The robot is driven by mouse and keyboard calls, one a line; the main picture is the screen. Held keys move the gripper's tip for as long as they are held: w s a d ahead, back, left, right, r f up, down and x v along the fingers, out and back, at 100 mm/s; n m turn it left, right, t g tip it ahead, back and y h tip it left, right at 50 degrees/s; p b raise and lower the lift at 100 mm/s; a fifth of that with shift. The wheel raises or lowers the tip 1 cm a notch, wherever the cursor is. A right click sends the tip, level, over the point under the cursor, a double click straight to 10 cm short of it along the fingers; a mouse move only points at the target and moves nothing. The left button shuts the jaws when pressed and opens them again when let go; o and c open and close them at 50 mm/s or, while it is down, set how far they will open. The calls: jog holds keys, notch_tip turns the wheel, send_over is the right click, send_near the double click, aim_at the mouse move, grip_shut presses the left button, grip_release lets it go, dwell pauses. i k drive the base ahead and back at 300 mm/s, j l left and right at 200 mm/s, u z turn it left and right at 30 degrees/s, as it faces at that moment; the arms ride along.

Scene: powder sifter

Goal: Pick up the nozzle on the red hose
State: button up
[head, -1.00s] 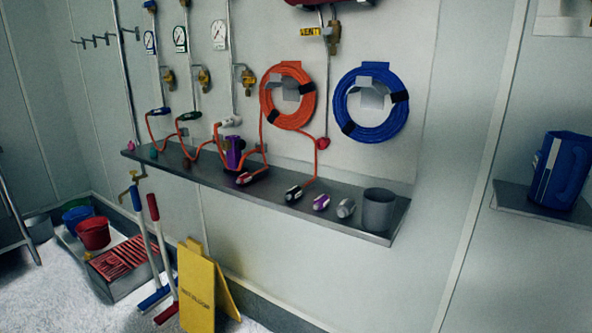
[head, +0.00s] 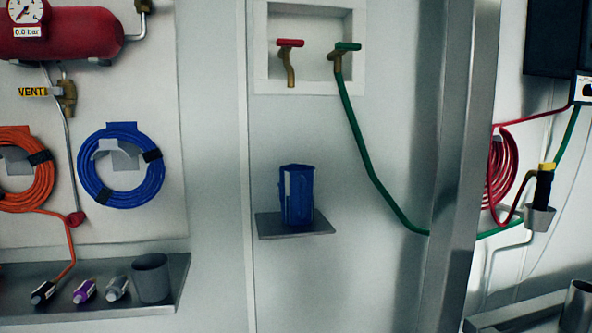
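A coiled red hose (head: 512,166) hangs at the right of the head view, partly hidden by a metal post. One strand of red hose loops from the coil toward a nozzle (head: 543,188) with a black body and a yellow top. The nozzle stands roughly upright in a small grey metal cup (head: 538,218) on the wall. Whether that strand joins the nozzle is too small to tell for sure. My gripper is not in view.
A wide metal post (head: 455,165) stands left of the hose. A green hose (head: 372,165) runs from a wall tap behind the post. A blue jug (head: 298,195) sits on a small shelf (head: 300,232). A grey shelf (head: 120,318) with fittings is at lower left.

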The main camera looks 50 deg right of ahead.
aim_at(545, 179)
jog(key=z, duration=2.2)
